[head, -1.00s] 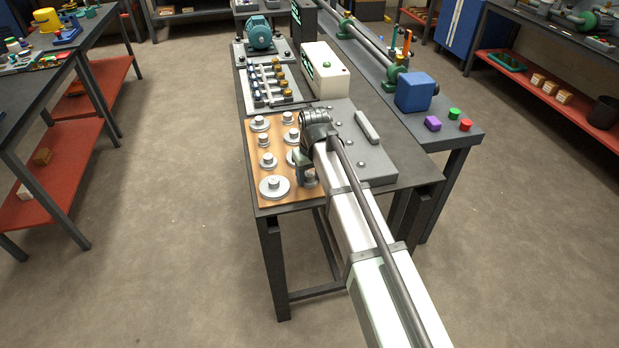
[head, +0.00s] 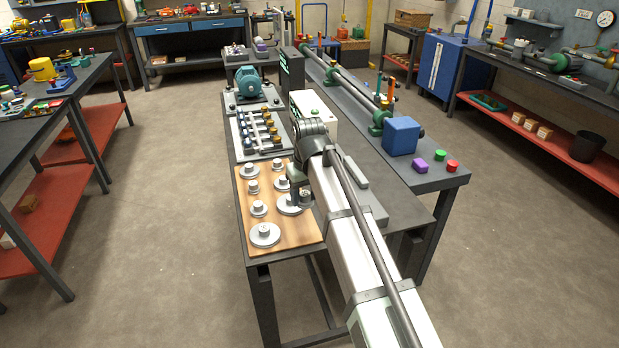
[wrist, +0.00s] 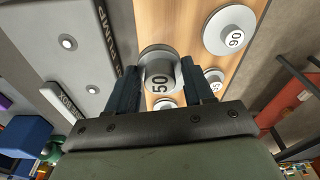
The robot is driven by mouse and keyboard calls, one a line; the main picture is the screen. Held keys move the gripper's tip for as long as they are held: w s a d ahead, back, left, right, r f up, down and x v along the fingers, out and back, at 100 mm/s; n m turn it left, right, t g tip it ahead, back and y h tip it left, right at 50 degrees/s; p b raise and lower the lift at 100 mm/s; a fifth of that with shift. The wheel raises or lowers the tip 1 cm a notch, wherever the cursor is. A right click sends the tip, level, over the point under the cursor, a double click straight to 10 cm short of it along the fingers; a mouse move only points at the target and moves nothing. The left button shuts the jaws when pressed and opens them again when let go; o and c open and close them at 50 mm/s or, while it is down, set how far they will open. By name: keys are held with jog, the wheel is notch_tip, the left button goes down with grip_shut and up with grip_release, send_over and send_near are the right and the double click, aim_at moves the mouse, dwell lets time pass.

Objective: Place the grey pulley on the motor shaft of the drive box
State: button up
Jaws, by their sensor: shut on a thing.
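My gripper (head: 302,192) is shut on a grey pulley (wrist: 157,58) marked 50; in the wrist view its dark fingers (wrist: 160,80) clamp both sides of the pulley's hub. In the head view the gripper is above the right side of the wooden board (head: 286,236), and the arm partly hides the held pulley. A cream box (head: 318,108) with a green button stands behind my arm; it may be the drive box. I cannot make out its motor shaft. A teal motor (head: 249,83) sits on a plate at the far end of the bench.
Several other grey pulleys stand on the board, including a large one (head: 265,235) at the front and one marked 90 (wrist: 230,30). A grey bolted cover (wrist: 75,60) lies beside the board. A blue block (head: 402,136) stands on the bench to the right.

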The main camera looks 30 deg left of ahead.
jog(key=w+a+r, duration=0.1)
jog(key=w+a, duration=0.3)
jog(key=w, duration=0.7)
jog(key=w+a+r, duration=0.1)
jog(key=w+a, duration=0.3)
jog(key=w, duration=0.7)
jog(key=w+a+r, duration=0.1)
jog(key=w+a, duration=0.4)
jog(key=w, duration=0.6)
jog(key=shift+d+f, duration=0.15)
jog(key=shift+f, duration=4.4)
jog(key=shift+f, duration=0.1)
jog(key=o, duration=1.1)
jog(key=shift+f, duration=0.1)
jog(key=r, duration=0.8)
jog(key=d+r, duration=0.1)
jog(key=r, duration=0.3)
jog(key=shift+s+d+r, duration=0.1)
jog(key=shift+s+r, duration=0.05)
jog(key=shift+s, duration=0.25)
